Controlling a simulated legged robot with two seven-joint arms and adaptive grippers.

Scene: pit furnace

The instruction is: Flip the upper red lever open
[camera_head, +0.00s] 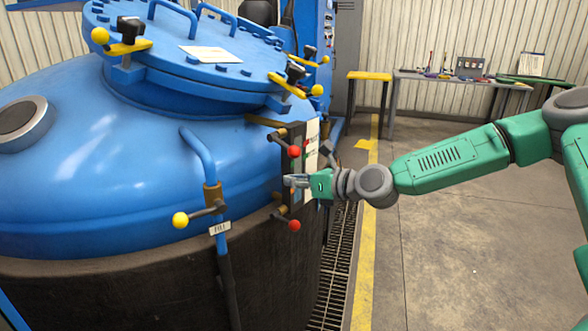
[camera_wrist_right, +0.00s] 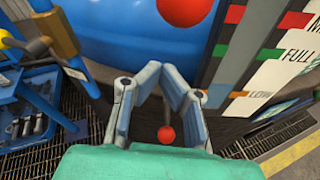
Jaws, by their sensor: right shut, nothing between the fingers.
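The upper red lever ends in a red ball (camera_head: 294,151) at the right side of the blue furnace vessel; its dark arm slopes up and left from the ball. A lower red ball (camera_head: 294,225) sits on a second lever below it. My right gripper (camera_head: 288,181) is shut and empty, between the two balls in height. In the right wrist view, the fingertips (camera_wrist_right: 166,72) come together in front of the vessel, with the upper red ball (camera_wrist_right: 185,9) beyond them at the top and the lower red ball (camera_wrist_right: 166,133) seen between the fingers. My left gripper is not visible.
A level gauge plate (camera_wrist_right: 263,65) marked FULL and LOW stands beside the levers. A yellow-knobbed pipe valve (camera_head: 181,219) is to the left. Yellow-handled clamps (camera_head: 127,45) ring the lid. A workbench (camera_head: 440,76) stands behind; the floor (camera_head: 480,230) at right is clear.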

